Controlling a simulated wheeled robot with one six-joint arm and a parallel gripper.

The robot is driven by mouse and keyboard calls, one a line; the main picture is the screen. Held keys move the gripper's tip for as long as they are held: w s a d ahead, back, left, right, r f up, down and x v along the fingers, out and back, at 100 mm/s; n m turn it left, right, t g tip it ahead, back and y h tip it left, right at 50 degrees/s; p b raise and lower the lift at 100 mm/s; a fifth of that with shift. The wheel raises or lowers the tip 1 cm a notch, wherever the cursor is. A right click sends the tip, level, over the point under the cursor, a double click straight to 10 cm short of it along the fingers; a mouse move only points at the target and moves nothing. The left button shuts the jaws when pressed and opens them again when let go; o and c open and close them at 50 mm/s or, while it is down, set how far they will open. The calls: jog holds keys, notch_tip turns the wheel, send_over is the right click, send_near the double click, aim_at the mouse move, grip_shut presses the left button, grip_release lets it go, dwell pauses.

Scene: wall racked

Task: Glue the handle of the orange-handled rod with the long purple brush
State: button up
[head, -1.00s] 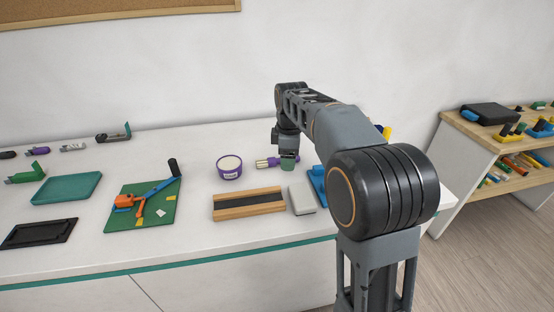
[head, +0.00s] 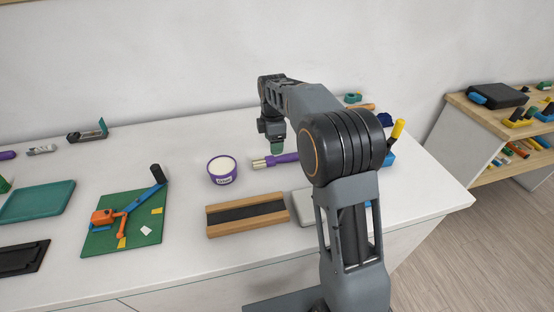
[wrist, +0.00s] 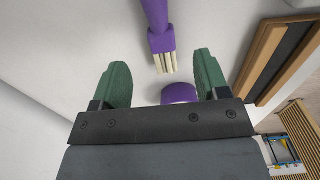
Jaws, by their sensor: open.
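The long purple brush (head: 287,158) lies on the white table, its pale bristles pointing left toward a purple pot (head: 222,176) with whitish contents. My gripper (head: 277,146) is over the table near the bristle end of the brush. In the wrist view my gripper (wrist: 161,64) has its green fingers wide apart and empty. The purple brush (wrist: 159,32) shows there beyond the fingertips, bristles toward me, and part of a purple object, likely the pot, shows between the fingers. I cannot pick out the orange-handled rod for certain; an orange piece (head: 362,106) lies partly hidden behind my arm.
A wooden block with a dark strip (head: 215,220) lies in front of the pot. A green board (head: 100,240) with an orange and blue clamp-like device is left. A teal tray (head: 40,202) lies farther left. A blue holder with a yellow handle (head: 398,129) stands right of my arm.

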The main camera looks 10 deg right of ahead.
aim_at(273, 158)
jog(key=shift+a+f+p, duration=0.15)
jog(key=shift+f+p, duration=0.2)
jog(key=shift+f, duration=3.5)
jog(key=shift+c, duration=0.3)
jog(key=c, duration=1)
jog(key=shift+o, duration=0.2)
jog(key=shift+r, duration=0.15)
jog(key=shift+r, duration=0.65)
jog(key=s+a+r+b, duration=0.2)
jog(key=s+a+r, duration=0.6)
jog(key=s+r, duration=0.3)
jog(key=shift+s+r, duration=0.25)
jog(key=shift+s, duration=0.05)
